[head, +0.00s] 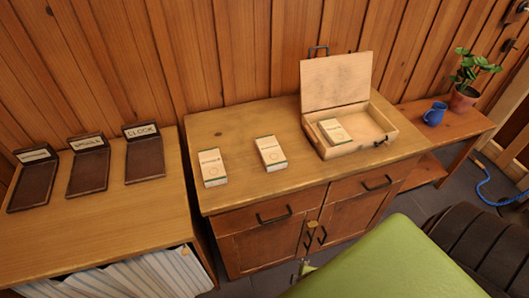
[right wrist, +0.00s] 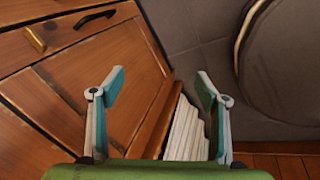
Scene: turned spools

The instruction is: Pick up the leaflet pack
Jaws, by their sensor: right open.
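Three similar cream packs with printed fronts and green lower edges are in the head view; their print is too small to tell which is the leaflet pack. One pack (head: 213,168) stands at the left of the wooden cabinet top, and another pack (head: 270,153) stands right of it. A third pack (head: 334,132) lies inside an open wooden box (head: 358,150). My right gripper (right wrist: 160,82) is open and empty in the right wrist view, low beside the cabinet front and away from the packs. My left gripper is not in view.
The cabinet top (head: 232,122) has free room around the packs. The box's lid (head: 336,80) stands raised. A table at left holds three dark labelled trays (head: 89,165). A blue jug (head: 435,115) and a potted plant (head: 464,98) stand on a low bench at right.

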